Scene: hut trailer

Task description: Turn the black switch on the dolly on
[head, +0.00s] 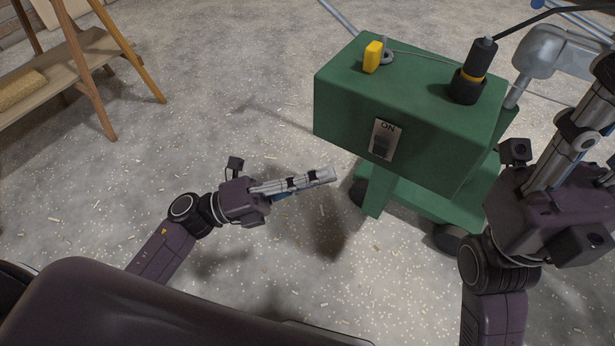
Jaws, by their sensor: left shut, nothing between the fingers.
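The green dolly (338,113) stands right of centre in the head view. On its front face is a light plate marked ON with the black switch (380,147) below the word. I cannot tell the switch's position for sure. My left gripper (330,174) is shut and empty, left of and below the switch, apart from the dolly and pointing right toward it. My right gripper (590,110) is at the right edge, pointing up beside the dolly's right side. Its fingertips are partly cut off by the frame edge.
On the dolly's top are a yellow block-like item (372,57) with a cable and a black cylindrical connector (474,72) with a yellow band. A wooden shelf stand (60,62) is at the upper left. The speckled floor between it and the dolly is clear.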

